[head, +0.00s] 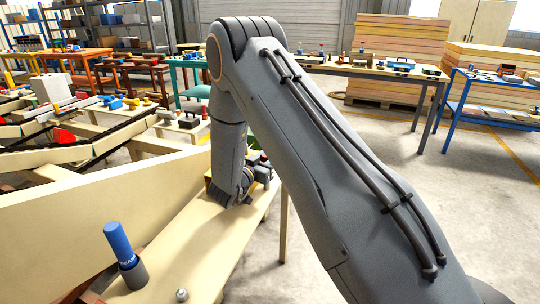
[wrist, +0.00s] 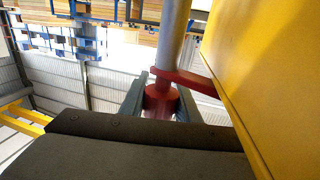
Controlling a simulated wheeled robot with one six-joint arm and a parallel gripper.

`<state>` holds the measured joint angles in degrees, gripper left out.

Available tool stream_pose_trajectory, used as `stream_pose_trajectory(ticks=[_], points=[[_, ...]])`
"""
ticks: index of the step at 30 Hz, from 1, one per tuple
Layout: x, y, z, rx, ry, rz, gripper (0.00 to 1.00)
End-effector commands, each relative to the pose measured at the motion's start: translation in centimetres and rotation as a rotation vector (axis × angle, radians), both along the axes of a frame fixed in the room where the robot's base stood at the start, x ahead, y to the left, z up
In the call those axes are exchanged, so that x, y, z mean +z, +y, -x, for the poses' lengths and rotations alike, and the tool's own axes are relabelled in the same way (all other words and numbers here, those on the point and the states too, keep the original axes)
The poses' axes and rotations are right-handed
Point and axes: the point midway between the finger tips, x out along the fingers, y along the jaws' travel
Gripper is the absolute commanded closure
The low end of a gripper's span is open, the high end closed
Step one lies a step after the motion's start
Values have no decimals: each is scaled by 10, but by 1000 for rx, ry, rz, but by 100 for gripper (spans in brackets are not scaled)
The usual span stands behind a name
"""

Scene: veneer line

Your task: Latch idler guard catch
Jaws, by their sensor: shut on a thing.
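In the wrist view, my gripper (wrist: 160,100) has a finger on each side of a red collar-like part (wrist: 162,97) and is shut on it. The red part sits at the end of a grey round bar (wrist: 173,38). A red arm (wrist: 190,80) reaches right from it towards a large yellow panel (wrist: 262,75), which looks like the guard. Whether the red part is the catch, and whether it is latched, I cannot tell. In the head view my arm bends down to the bench and hides the fingers and most of the work spot.
The cream bench (head: 190,235) holds a blue-handled tool (head: 122,252) in a dark holder and a small metal knob (head: 182,294). A large cream panel (head: 90,215) rises along the left. Tables with tools and stacked boards (head: 393,52) stand behind. The floor at right is open.

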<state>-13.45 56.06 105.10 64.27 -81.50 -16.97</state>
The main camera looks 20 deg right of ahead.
Motion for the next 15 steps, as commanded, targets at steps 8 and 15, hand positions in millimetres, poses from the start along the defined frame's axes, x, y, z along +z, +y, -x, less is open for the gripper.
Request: stream_pose_trajectory(ticks=[8, 15], points=[[1, 1, -1, 2, -3, 2, 52], [1, 2, 0, 3, -2, 1, 52]])
